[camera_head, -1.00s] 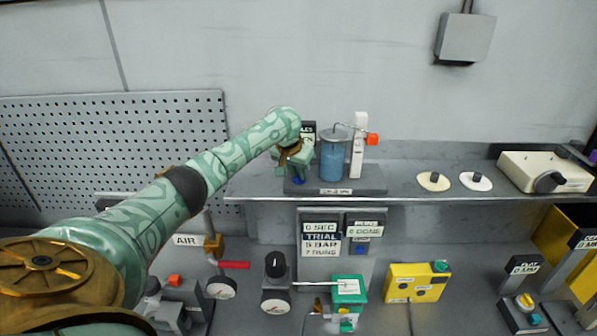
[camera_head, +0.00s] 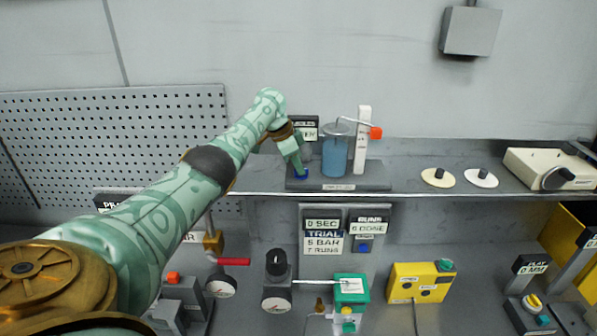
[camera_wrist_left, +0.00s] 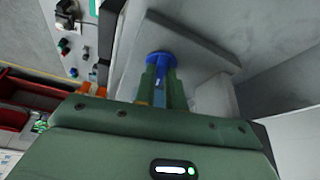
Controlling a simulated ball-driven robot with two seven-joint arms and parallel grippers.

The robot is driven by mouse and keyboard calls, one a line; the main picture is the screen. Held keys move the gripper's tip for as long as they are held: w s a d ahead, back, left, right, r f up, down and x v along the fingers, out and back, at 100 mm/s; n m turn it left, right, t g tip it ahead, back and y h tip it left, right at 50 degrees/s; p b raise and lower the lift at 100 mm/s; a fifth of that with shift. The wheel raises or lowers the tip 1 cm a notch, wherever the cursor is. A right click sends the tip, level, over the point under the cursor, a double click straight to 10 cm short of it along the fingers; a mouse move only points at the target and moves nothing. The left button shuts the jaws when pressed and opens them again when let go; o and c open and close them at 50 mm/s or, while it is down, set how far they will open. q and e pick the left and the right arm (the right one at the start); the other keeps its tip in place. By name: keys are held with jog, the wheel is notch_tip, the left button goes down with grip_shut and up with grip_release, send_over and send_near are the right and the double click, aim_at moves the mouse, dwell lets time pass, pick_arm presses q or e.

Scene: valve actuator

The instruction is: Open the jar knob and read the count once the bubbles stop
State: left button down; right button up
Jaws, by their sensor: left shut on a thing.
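The jar (camera_head: 335,158) of blue liquid stands upright on a grey base (camera_head: 350,183) on the shelf. No bubbles can be made out in it. The blue knob (camera_head: 301,175) is at the left end of that base. My left gripper (camera_head: 298,166) points down and is shut on the knob. In the left wrist view, the fingers (camera_wrist_left: 160,84) straddle the blue knob (camera_wrist_left: 158,57). A dark sign with a white count plate (camera_head: 305,128) stands behind, left of the jar; the arm partly hides it and its number is unclear. My right gripper is not in view.
A white post (camera_head: 362,135) with an orange block (camera_head: 376,133) stands right of the jar. Two discs (camera_head: 438,177) and a cream box (camera_head: 550,170) sit further right on the shelf. Below are a run panel (camera_head: 323,235), a green box (camera_head: 351,290) and a yellow box (camera_head: 420,283).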

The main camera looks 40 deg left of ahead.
pick_arm(q)
jog(key=shift+m+b, duration=0.5)
jog(key=shift+b, duration=0.1)
jog(key=shift+a+r, duration=0.1)
jog(key=c, duration=1.5)
grip_release()
jog(key=shift+o, duration=0.2)
jog(key=p+v, duration=0.2)
jog(key=v, duration=0.2)
jog(key=shift+r, duration=0.3)
jog(key=v, duration=1.1)
jog(key=shift+a+r, duration=0.3)
jog(key=shift+a, duration=0.05)
